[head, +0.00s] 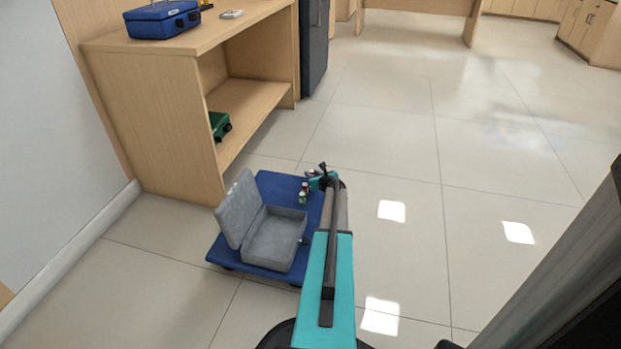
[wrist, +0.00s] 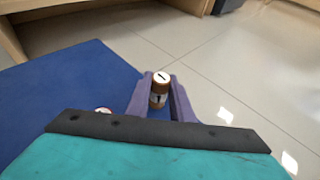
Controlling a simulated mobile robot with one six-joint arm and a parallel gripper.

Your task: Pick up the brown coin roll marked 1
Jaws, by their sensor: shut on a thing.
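The brown coin roll (wrist: 159,90) with a white top and a dark mark like a 1 stands upright between the purple fingers of my gripper (wrist: 160,92) in the wrist view. The fingers press on it from both sides. In the head view my gripper (head: 314,174) is over the right far part of the blue platform (head: 274,184). The roll is hard to make out there. I cannot tell how far its base is above the platform.
An open grey case (head: 274,240) lies on the platform. Small red and green rolls (head: 303,196) stand beside my gripper. A wooden counter (head: 150,120) holds a blue box (head: 162,20) on top and a green box (head: 219,125) on its shelf. The tiled floor at right is clear.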

